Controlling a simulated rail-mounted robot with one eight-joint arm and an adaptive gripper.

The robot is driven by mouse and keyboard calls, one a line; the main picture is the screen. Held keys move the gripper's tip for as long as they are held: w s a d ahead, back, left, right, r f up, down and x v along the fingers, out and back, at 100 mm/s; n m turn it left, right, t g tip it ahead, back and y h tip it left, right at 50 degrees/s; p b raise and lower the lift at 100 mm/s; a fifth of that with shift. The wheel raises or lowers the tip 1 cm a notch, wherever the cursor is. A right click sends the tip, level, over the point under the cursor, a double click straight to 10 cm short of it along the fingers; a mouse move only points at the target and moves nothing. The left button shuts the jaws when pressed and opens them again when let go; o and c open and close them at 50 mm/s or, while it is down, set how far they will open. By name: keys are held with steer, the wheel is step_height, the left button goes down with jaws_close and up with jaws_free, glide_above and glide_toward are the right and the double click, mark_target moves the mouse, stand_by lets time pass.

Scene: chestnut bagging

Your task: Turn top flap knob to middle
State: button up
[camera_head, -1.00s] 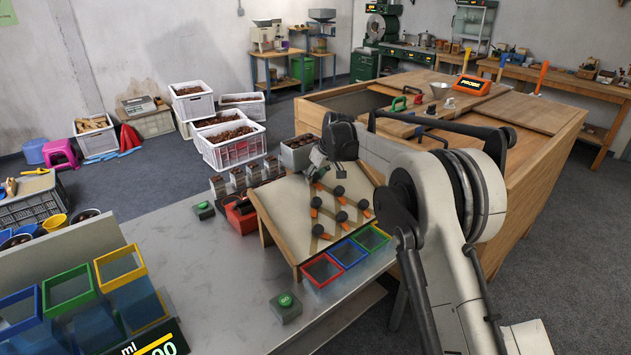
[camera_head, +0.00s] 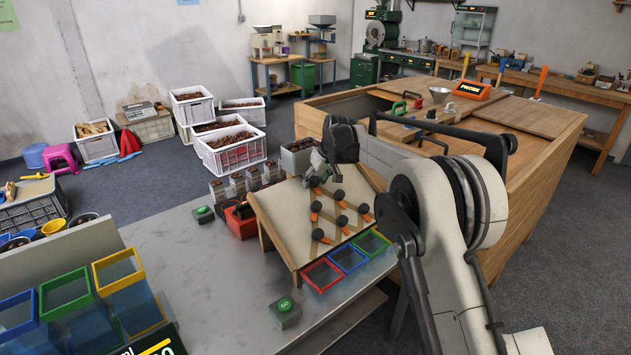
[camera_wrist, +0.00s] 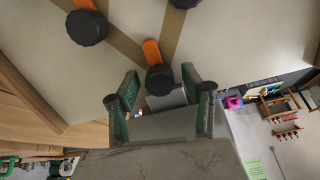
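The sloped board (camera_head: 283,225) carries several black knobs with orange flaps. The top flap knob (camera_wrist: 159,79) is a dark round knob. Its orange flap (camera_wrist: 151,50) points up and slightly left in the wrist view. My gripper (camera_wrist: 161,76) is open, with one green-padded finger on each side of this knob. A gap shows between the knob and each finger, and I see no contact. In the head view my gripper (camera_head: 316,170) is at the board's upper edge and hides the top knob.
Another knob (camera_wrist: 87,27) lies up and left in the wrist view. Red, blue and green-rimmed bins (camera_head: 323,275) stand along the board's lower edge. A red container (camera_head: 240,222) and small filled containers (camera_head: 237,182) stand left of the board. Wooden cabinet (camera_head: 540,160) is at right.

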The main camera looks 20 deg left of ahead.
steer(key=v, duration=1.2)
stand_by(0.4)
steer(key=s+d+r+m+t, duration=0.1)
steer(key=s+d+r, duration=0.2)
steer(key=d+r, duration=0.35)
steer(key=s+d+r+m, duration=0.2)
steer(key=s+d+r, duration=0.1)
steer(key=d, duration=0.7)
steer(key=s+d+r+m+t+h, duration=0.2)
steer(key=s+d+r, duration=0.1)
steer(key=s+d, duration=1)
steer(key=s+d+f+m, duration=0.1)
steer(key=s+d+f, duration=0.3)
steer(key=s, duration=0.5)
steer(key=s+d+f+m+t+h+b, duration=0.1)
steer(key=s+d+f, duration=0.3)
steer(key=s+d, duration=0.4)
steer(key=s+d+f+m+h, duration=0.1)
steer(key=s+d+f+m, duration=0.2)
steer(key=s+d, duration=0.3)
steer(key=s+f, duration=0.1)
steer(key=s, duration=0.2)
steer(key=shift+s+d+f+b, duration=0.2)
steer(key=shift+s+d+b, duration=0.05)
steer(key=shift+s+b, duration=0.15)
